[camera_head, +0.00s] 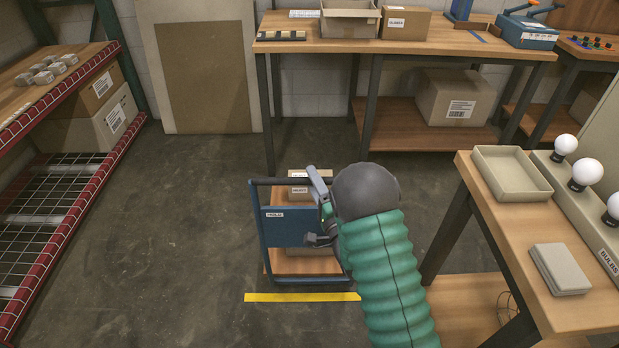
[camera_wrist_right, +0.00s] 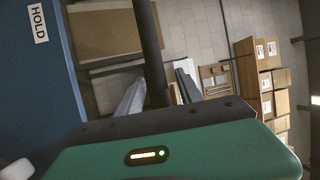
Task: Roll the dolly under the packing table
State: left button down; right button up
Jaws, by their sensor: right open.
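The dolly (camera_head: 287,232) stands on the floor in the head view, with a blue panel, a dark push bar and cartons (camera_head: 297,188) on its wooden deck. The packing table (camera_head: 410,44) is beyond it, wooden-topped on dark legs; the floor under its left part is open. My right gripper (camera_head: 318,207) is at the right end of the push bar, open. In the wrist view a dark bar (camera_wrist_right: 150,45) of the dolly passes between its parted fingers (camera_wrist_right: 160,92), beside the blue panel marked HOLD (camera_wrist_right: 38,60). Contact cannot be told. My left gripper is out of view.
A yellow floor line (camera_head: 300,297) lies just in front of the dolly. A lower shelf with a carton (camera_head: 455,97) fills the table's right underside. A red-edged rack (camera_head: 70,190) stands left, a bulb bench (camera_head: 550,290) right. Floor between rack and dolly is clear.

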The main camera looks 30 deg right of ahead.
jog(key=shift+d+f, duration=0.2)
jog(key=shift+d, duration=0.15)
jog(key=c, duration=0.6)
jog(key=shift+a, duration=0.1)
grip_shut()
jog(key=shift+a+f, duration=0.1)
jog(key=shift+a, duration=0.1)
